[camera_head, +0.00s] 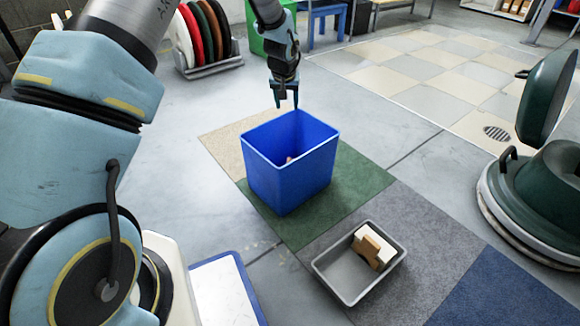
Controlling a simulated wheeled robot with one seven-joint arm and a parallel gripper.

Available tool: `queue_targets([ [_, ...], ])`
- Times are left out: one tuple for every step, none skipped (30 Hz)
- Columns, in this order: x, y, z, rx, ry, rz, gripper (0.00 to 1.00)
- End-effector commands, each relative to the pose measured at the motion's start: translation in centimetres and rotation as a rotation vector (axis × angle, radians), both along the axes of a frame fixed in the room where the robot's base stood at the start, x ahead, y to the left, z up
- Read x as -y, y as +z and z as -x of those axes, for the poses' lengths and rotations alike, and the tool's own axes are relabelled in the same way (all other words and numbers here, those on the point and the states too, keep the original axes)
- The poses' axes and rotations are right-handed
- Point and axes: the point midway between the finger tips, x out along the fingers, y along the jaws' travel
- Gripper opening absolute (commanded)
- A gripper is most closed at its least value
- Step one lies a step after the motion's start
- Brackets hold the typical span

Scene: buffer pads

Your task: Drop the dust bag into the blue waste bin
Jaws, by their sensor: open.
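The blue waste bin (290,180) stands open on the green carpet square. A small pale-pink and brownish thing (289,160) shows inside it, mostly hidden by the front wall; it may be the dust bag, but I cannot tell. My gripper (286,105) points down above the bin's back rim, its two fingers apart with nothing between them. A grey tray (330,283) on the floor in front of the bin holds a white block-like thing with a tan-brown piece (371,247) against it; it may be a dust bag with a collar.
A green floor machine (560,180) stands at the right. A rack of coloured round pads (205,40) stands at the back left. A green box (262,40) and a blue stool (327,22) are at the back. Tiled floor (430,75) behind the bin is clear.

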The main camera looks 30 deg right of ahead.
Motion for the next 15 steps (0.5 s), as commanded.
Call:
queue_targets([
  [-0.2,1.4,0.3,0.001,-0.001,0.0,0.55],
  [-0.3,1.9,0.5,0.001,-0.001,0.0,0.55],
  [-0.5,2.5,0.7,0.0,-0.001,0.0,0.55],
  [-0.6,2.9,0.9,0.0,-0.001,0.0,0.55],
  [-0.7,3.2,1.0,0.001,0.0,0.001,0.55],
  [-0.8,3.7,1.1,0.001,0.0,0.001,0.55],
  [-0.9,3.9,1.3,0.0,0.0,0.0,0.55],
  [-0.9,4.1,1.4,-0.001,0.0,-0.001,0.55],
  [-1.0,4.3,1.4,-0.001,0.0,-0.001,0.55],
  [-1.0,4.4,1.5,0.0,0.0,0.0,0.55],
  [-1.0,4.5,1.5,0.0,0.0,0.0,0.55],
  [-1.1,4.6,1.6,0.0,0.0,0.0,0.55],
  [-1.1,4.6,1.6,0.0,0.0,0.0,0.55],
  [-1.1,4.6,1.6,0.0,0.0,0.0,0.55],
  [-1.1,4.6,1.6,0.0,0.0,0.0,0.55],
])
